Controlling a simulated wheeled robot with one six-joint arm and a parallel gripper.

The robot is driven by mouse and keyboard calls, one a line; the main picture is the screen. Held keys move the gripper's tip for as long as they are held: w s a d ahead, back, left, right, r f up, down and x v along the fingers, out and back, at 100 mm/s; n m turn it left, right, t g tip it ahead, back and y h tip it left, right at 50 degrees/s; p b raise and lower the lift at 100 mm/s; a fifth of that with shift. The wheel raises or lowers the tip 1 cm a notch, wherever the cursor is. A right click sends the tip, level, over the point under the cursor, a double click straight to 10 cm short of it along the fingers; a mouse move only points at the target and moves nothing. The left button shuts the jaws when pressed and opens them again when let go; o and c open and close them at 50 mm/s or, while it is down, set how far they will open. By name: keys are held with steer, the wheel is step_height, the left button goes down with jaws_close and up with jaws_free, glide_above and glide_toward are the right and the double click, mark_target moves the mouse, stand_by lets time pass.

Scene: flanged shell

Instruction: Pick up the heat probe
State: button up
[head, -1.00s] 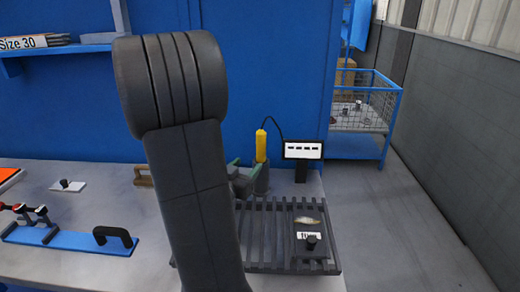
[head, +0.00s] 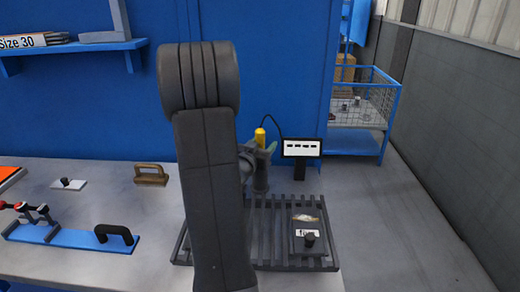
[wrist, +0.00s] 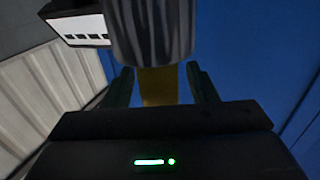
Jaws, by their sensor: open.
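The heat probe (head: 260,138) is a yellow handle standing upright in a dark grey cup-like holder (head: 261,182) at the back of the bench. A thin black cable loops from its top to a small display. My gripper (head: 265,152) is at the probe, with its green fingers partly covering the handle. In the wrist view the yellow probe (wrist: 160,87) lies between the two spread fingers of my gripper (wrist: 162,86), with gaps on both sides. The ribbed grey holder (wrist: 152,30) shows beyond it. My arm hides part of the bench in the head view.
The display (head: 300,149) stands close right of the probe. A slatted grey rack (head: 270,262) carrying a dark block (head: 312,244) is in front. A blue wall (head: 290,70) rises behind.

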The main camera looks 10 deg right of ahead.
steer(key=shift+c, duration=0.4)
steer(key=c, duration=1)
steer(key=shift+r, duration=0.1)
